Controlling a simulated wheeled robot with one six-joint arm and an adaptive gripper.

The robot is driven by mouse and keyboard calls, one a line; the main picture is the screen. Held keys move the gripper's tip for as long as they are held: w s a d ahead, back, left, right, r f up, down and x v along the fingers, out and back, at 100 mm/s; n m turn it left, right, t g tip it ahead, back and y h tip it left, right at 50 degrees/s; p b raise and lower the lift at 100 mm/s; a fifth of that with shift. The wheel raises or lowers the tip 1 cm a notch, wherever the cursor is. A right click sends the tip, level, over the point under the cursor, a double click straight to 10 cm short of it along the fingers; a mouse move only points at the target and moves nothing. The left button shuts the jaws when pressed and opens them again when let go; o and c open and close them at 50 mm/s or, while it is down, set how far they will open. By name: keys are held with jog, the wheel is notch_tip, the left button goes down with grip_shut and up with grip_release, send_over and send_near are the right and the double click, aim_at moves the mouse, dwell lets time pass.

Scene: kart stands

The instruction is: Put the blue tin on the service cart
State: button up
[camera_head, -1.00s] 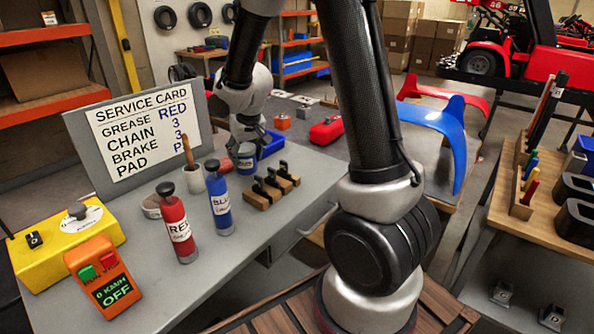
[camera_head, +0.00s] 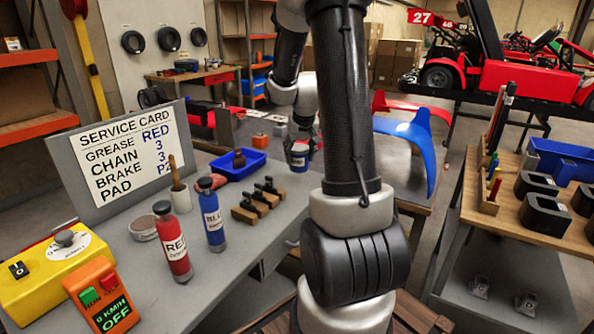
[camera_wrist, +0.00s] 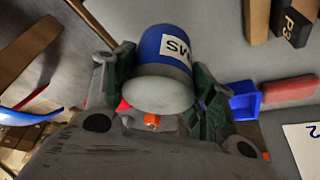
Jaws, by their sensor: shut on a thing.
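The blue tin (camera_head: 299,158) has a white label and a pale grey end. It is held in my gripper (camera_head: 300,146) near the right edge of the grey bench in the head view. In the wrist view the tin (camera_wrist: 178,48) sits between the two fingers of my gripper (camera_wrist: 158,78), which is shut on it. Part of the tin is hidden by the fingers. A wood-topped cart (camera_head: 458,215) with a lower shelf stands at the right, apart from the tin; I take it for the service cart.
The grey bench (camera_head: 150,268) holds a red bottle (camera_head: 173,245), a blue bottle (camera_head: 211,220), wooden blocks (camera_head: 248,214) and a blue tray (camera_head: 228,167). Black bins (camera_head: 545,205) and a pen rack (camera_head: 488,195) occupy the cart top. Blue and red curved panels (camera_head: 415,135) lie between.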

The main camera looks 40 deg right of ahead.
aim_at(299, 166)
jog(key=shift+f, duration=2.5)
jog(key=shift+f, duration=0.15)
jog(key=o, duration=1.2)
